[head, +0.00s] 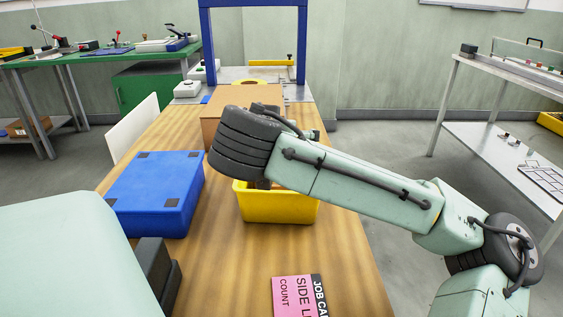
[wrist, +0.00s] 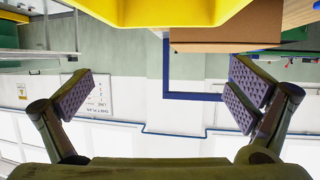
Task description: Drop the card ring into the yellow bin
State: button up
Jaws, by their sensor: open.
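The yellow bin (head: 277,207) stands on the wooden table, partly covered by my arm. In the wrist view, its yellow wall (wrist: 185,10) crosses the top edge. My gripper (wrist: 163,90) is open, its two ridged pads wide apart with nothing between them. In the head view my gripper is mostly hidden behind my arm, near the bin's far side. A small brown and dark patch shows at the bin's rim under my arm; I cannot tell what it is. I cannot make out the card ring for certain, and most of the bin's inside is hidden.
A blue case (head: 155,190) lies left of the bin. A cardboard box (head: 212,128) is behind it, and a pink job card (head: 295,294) lies in front. A blue gantry frame (head: 254,4) stands at the far end. The table's front middle is mostly clear.

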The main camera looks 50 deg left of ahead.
jog(key=v, duration=1.2)
dwell(0.5)
